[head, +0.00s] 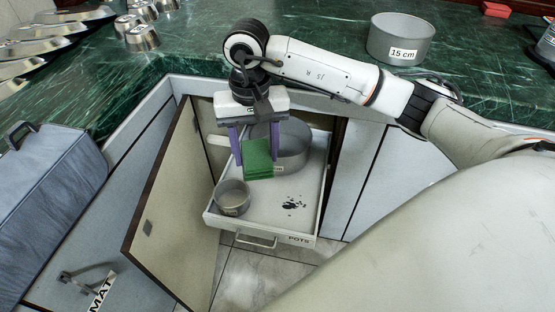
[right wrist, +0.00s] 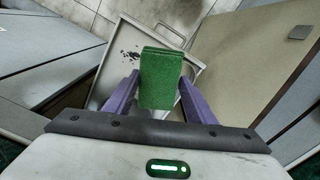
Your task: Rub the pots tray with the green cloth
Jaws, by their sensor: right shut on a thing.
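My right gripper (head: 250,153) has purple fingers and is shut on the folded green cloth (head: 257,160). The cloth also shows between the fingers in the right wrist view (right wrist: 160,80). It is held over the pots tray (head: 265,218), a pale pulled-out drawer labelled POTS. I cannot tell whether the cloth touches anything below it. Dark specks (head: 294,203) lie on the tray floor to the right of the cloth. A large grey pot (head: 294,150) stands at the back of the tray, and a small pot (head: 233,196) at its left front. My left gripper is not in view.
An open cabinet door (head: 165,215) stands left of the tray. The green marble counter (head: 330,30) runs above, with a 15 cm pot (head: 400,42) on it and metal pots (head: 140,32) at the back left. A blue padded object (head: 50,190) is at far left.

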